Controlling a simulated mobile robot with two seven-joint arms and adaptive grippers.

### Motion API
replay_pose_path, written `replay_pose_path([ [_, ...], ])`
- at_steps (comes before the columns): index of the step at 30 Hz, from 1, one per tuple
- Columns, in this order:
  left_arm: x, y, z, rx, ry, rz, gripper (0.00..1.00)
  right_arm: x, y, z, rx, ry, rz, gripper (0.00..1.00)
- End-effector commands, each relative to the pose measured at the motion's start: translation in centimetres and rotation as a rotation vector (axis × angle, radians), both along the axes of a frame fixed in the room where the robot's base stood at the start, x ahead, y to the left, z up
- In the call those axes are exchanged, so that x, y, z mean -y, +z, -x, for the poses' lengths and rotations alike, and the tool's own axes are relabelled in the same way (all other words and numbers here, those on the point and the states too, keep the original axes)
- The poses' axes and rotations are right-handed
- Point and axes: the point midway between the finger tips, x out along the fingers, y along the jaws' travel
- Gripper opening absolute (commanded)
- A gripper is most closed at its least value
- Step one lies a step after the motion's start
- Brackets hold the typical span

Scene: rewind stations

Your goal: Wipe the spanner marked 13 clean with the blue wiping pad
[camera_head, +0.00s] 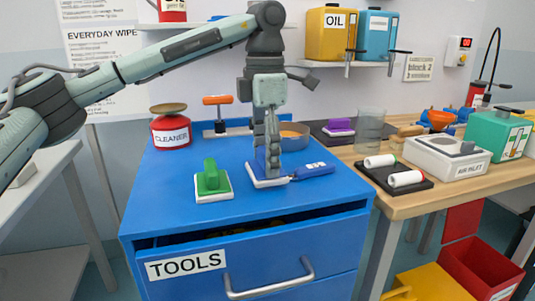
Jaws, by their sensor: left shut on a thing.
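My left gripper (272,158) comes down over the blue tool cabinet (165,205). It is shut on the blue wiping pad (260,160), which is mostly hidden behind the fingers. The pad is at a white square rest (268,183); I cannot tell whether it touches it. A green pad with an upright handle (212,180) sits on its own white rest to the left. I cannot make out a spanner marked 13. The top drawer (186,265) labelled TOOLS is partly open, with small yellowish shapes in its dark gap. My right gripper is not in view.
A blue labelled object (313,170) lies right of the gripper. A red CLEANER tin (170,131), an orange-topped stand (217,105) and a round tan dish (294,132) stand behind. The wooden bench (400,209) at right is crowded. The cabinet's front left top is clear.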

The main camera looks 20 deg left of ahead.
Motion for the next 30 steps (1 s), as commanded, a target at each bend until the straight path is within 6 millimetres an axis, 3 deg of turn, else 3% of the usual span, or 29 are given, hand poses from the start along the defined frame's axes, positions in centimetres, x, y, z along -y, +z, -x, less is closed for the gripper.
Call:
replay_pose_path([
  [24, 2.5, 0.1, 3.1, -0.005, -0.003, -0.002, 0.23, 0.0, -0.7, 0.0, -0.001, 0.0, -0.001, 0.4],
  [30, 2.2, 0.2, 2.7, -0.005, 0.0, 0.0, 0.23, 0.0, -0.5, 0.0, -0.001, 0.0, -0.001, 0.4],
])
